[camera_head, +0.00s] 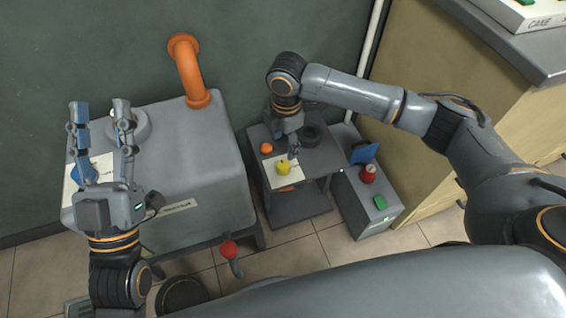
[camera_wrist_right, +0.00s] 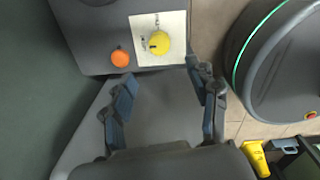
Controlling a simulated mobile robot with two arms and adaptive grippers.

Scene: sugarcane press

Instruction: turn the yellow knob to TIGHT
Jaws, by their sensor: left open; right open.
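The yellow knob (camera_head: 284,168) sits on a white label plate (camera_head: 291,180) on top of a small grey unit. In the right wrist view the yellow knob (camera_wrist_right: 161,42) has a dark mark on its left side; the print on the plate (camera_wrist_right: 146,24) is too small to read. My right gripper (camera_head: 287,146) is just behind the knob in the head view. In the wrist view its open fingers (camera_wrist_right: 163,76) stand apart and empty, with the knob just beyond their tips, not between them. My left gripper (camera_head: 100,108) is open and empty over the large grey cabinet.
An orange knob (camera_wrist_right: 120,58) sits beside the plate. The large cabinet (camera_head: 185,150) with an orange pipe (camera_head: 188,68) stands left. A low box (camera_head: 362,205) with a red button (camera_head: 368,173) and a green button (camera_head: 380,202) stands right.

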